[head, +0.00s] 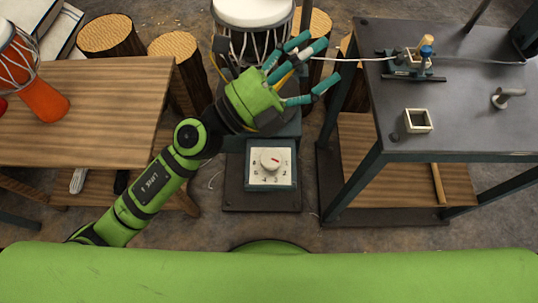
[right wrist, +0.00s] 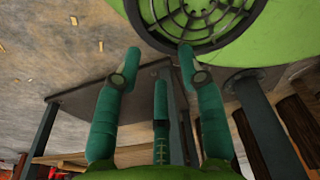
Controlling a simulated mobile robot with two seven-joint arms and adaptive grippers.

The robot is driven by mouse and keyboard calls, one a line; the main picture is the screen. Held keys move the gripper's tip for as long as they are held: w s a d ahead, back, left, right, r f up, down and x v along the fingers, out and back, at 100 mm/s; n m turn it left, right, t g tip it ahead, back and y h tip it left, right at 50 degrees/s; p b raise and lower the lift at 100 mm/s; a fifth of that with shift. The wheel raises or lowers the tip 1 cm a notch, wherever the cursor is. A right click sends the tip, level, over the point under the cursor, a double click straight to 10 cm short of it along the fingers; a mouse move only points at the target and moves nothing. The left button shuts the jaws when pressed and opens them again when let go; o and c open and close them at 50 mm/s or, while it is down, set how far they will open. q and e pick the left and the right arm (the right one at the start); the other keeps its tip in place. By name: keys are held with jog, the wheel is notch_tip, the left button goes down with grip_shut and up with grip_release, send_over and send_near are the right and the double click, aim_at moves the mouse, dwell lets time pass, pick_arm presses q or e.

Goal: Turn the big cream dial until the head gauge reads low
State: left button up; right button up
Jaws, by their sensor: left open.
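The cream dial (head: 268,163) is a round knob with a red mark, on a pale numbered panel (head: 254,178) low in the middle of the head view. The red mark points to the right and slightly up. A goblet drum (head: 254,13) with a white head stands behind, at the top. My left gripper (head: 311,69) is open and empty, above and beyond the dial and apart from it. Its arm and hand hide part of the drum stand. My right gripper (right wrist: 160,65) is open and empty in the right wrist view. I cannot make out a gauge reading.
A dark metal table (head: 465,110) on the right holds a small clamp device (head: 412,62), a square cream frame (head: 417,121) and a grey peg. A wooden table (head: 90,125) with an orange drum (head: 43,100) is on the left. Log stools stand behind.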

pick_arm(q)
jog(key=s+d+f+m+g, duration=0.3)
jog(key=d+f+m+g, duration=0.1)
jog(key=m+g, duration=0.3)
jog(key=m+g+y, duration=0.3)
jog(key=m+y, duration=0.7)
jog(key=y, duration=0.6)
send_over(270, 158)
jog(key=a, duration=0.3)
notch_tip(270, 158, down, 23)
jog(key=x, duration=0.4)
jog(key=shift+s+d+f, duration=0.1)
jog(key=shift+d+f, duration=0.15)
jog(key=shift+d, duration=0.15)
jog(key=shift+d+f, duration=0.25)
jog(key=shift+f, duration=0.4)
pick_arm(e)
jog(key=shift+s+d, duration=0.3)
jog(key=shift+s, duration=0.35)
jog(key=shift+a, duration=0.1)
